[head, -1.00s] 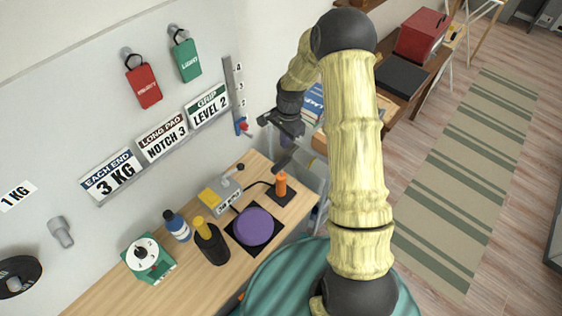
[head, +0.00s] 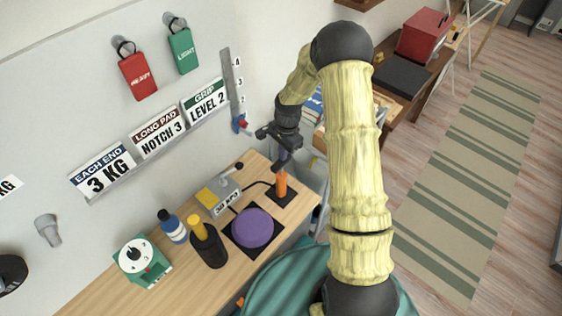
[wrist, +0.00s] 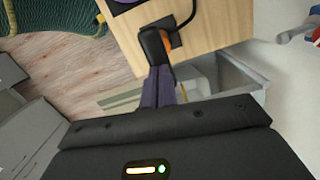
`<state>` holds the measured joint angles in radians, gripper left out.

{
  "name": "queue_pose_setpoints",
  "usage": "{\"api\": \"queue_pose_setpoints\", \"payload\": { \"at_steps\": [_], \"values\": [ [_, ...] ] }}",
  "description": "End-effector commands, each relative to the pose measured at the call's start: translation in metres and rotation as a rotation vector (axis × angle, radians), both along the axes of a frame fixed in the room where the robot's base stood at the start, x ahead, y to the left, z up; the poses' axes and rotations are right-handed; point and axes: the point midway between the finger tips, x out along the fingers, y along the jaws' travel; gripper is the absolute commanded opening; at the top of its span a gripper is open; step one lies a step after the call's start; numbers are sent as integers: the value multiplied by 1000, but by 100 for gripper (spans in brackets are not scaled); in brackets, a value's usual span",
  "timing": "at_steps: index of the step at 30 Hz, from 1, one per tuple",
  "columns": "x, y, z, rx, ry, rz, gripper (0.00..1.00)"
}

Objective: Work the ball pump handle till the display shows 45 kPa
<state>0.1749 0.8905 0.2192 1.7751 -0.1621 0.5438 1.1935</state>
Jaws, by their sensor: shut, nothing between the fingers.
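The ball pump is the orange cylinder (head: 281,184) standing on a small black mat on the wooden desk. A dark cable or hose runs from it to a grey box (head: 222,195) with a yellow panel and a kPa label; I cannot read its value clearly. My gripper (head: 281,166) is shut and empty, pointing down just above the pump's top. In the wrist view, its purple-grey fingers (wrist: 158,85) end beside a black part (wrist: 155,46) with a little orange (wrist: 175,40) behind it. I cannot tell whether they touch it.
The desk's right edge is near the pump.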

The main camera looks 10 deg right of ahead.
Motion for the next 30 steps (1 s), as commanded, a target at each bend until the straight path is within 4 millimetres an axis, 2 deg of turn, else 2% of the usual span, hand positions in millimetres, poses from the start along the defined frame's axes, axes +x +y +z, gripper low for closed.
{"api": "queue_pose_setpoints", "payload": {
  "at_steps": [7,22,30],
  "values": [
    [0,0,-4,0,0,0,0],
    [0,0,-53,0,1,0,0],
    [3,-5,-45,0,-1,-1,0]
  ]
}}
